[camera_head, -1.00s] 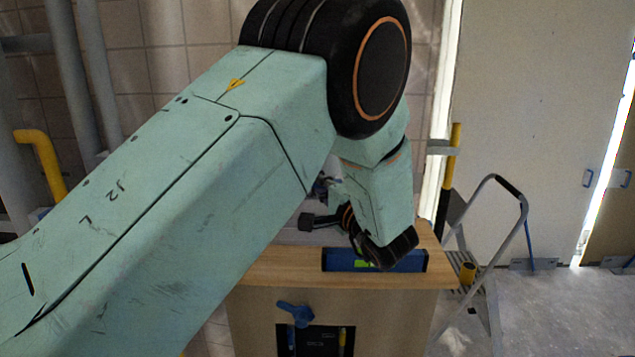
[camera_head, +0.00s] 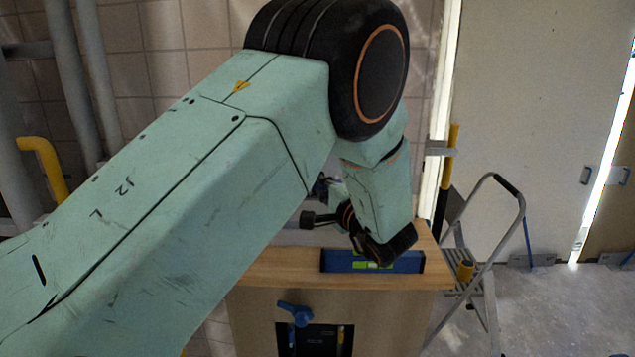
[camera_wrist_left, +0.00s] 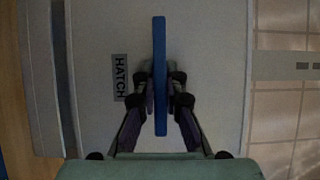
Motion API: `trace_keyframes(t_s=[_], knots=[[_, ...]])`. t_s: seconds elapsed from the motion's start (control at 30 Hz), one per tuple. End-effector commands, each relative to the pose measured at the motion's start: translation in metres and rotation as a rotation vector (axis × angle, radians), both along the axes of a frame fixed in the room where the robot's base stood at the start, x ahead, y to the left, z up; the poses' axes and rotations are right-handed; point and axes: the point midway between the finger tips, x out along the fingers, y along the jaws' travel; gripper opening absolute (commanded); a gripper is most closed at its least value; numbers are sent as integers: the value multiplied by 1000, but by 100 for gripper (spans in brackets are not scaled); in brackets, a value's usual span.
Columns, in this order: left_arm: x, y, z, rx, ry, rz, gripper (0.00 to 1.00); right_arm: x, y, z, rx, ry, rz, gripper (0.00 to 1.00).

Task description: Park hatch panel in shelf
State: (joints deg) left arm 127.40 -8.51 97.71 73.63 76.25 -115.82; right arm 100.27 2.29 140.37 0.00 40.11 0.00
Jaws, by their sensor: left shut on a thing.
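The hatch panel (camera_wrist_left: 215,60) is pale grey, with a "HATCH" label (camera_wrist_left: 120,78), and fills most of the left wrist view. A blue bar handle (camera_wrist_left: 160,40) stands out from its middle. My left gripper (camera_wrist_left: 161,80) is shut on this handle, with one finger on each side. The fingers and most of the panel are hidden there. I cannot make out a shelf slot. My right gripper is not in view.
A wooden-topped cabinet (camera_head: 270,283) carries a blue spirit level (camera_head: 405,263) near its front edge. A blue knob (camera_head: 297,312) sticks out of the front. A folding stepladder (camera_head: 497,290) stands at the right. Pipes (camera_head: 70,90) run up the left wall. Floor at the far right is clear.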

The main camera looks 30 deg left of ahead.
Motion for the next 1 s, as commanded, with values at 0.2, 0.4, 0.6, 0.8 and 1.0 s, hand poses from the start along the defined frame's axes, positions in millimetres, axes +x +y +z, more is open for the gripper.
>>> trace_keyframes(t_s=[0.2,0.4,0.6,0.8,1.0], knots=[[0,0,2,3,-5,0,0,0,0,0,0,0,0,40],[-1,0,-1,3,-5,0,0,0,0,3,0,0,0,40],[-1,0,-4,3,-6,0,0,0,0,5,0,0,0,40],[-1,0,-5,3,-6,0,0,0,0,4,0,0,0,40],[-2,0,-5,3,-5,0,0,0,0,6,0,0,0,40]])
